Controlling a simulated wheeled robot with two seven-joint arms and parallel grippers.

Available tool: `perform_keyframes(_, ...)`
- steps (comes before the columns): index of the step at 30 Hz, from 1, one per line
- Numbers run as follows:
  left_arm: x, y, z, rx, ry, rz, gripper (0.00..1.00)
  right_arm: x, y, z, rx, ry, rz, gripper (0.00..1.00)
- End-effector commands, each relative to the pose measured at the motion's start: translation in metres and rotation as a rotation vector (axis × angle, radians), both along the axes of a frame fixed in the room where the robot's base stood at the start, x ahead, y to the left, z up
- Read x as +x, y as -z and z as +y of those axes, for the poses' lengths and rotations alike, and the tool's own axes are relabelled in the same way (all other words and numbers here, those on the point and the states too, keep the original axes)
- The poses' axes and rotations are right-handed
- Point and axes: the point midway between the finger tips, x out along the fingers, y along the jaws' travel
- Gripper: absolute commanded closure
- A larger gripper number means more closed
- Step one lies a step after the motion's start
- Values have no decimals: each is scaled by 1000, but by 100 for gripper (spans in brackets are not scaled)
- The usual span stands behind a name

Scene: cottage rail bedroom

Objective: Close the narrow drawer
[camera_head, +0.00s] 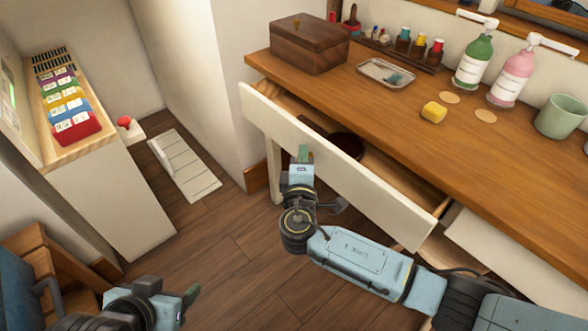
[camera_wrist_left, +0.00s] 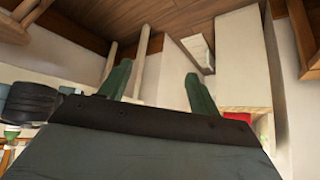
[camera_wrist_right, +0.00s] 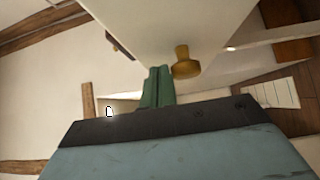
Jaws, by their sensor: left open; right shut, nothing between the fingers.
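A drawer with a long cream front (camera_head: 340,180) stands pulled out from under the wooden desk top. A dark round object (camera_head: 347,144) lies inside it. My right gripper (camera_head: 303,153) is shut and empty, at the outer side of this front toward its left part; I cannot tell whether it touches. In the right wrist view, the shut fingertips (camera_wrist_right: 158,75) are beside a brass knob (camera_wrist_right: 186,64) on a pale panel, not around it. My left gripper (camera_head: 188,297) is open and empty at the lower left, away from the drawer; its spread fingers show in the left wrist view (camera_wrist_left: 160,88).
Another pale front (camera_head: 485,240) is at right.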

Motion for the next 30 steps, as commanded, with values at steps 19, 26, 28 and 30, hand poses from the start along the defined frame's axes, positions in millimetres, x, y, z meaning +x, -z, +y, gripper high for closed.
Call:
perform_keyframes(19,14,-8,-6,-23,9,-94,38,14,1,-21,0,4,0,100)
perform_keyframes(26,44,-36,-22,-81,30,-327,38,46,2,-65,-1,6,1,100)
perform_keyframes(28,51,-46,-26,-99,36,-398,38,53,2,-74,-1,4,1,100)
perform_keyframes(30,57,-54,-29,-115,41,-455,38,58,2,-81,-1,3,1,100)
